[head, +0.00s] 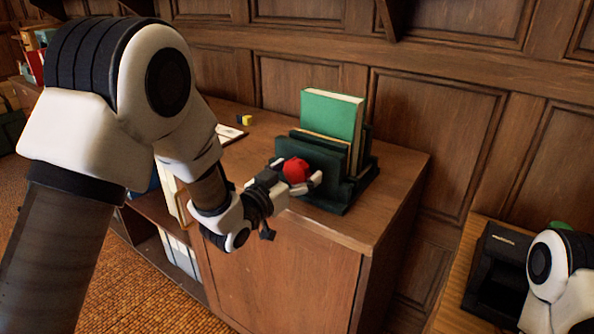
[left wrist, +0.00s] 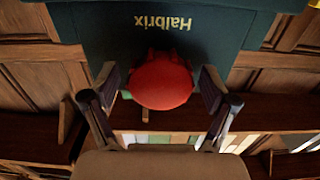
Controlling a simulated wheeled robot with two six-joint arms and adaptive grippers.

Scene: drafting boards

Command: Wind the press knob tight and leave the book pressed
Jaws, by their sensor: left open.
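A dark green press (head: 322,156) stands on the wooden cabinet, with a green book (head: 331,115) upright between its plates. A red knob (head: 295,170) sits on the press's front face. My left gripper (head: 301,183) is open around the knob, one finger on each side. In the left wrist view the red knob (left wrist: 161,82) lies between the two fingertips, with a small gap visible at the sides. The press face (left wrist: 165,30) behind it bears the word "Halbrix", seen upside down. My right gripper is not in view; only part of my right arm shows at the lower right.
The cabinet top (head: 393,165) is clear to the right of the press. A small yellow and dark object (head: 244,119) and a flat paper item (head: 228,133) lie at the back left. A black device (head: 497,262) sits on a separate surface at the right. A panelled wall stands close behind.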

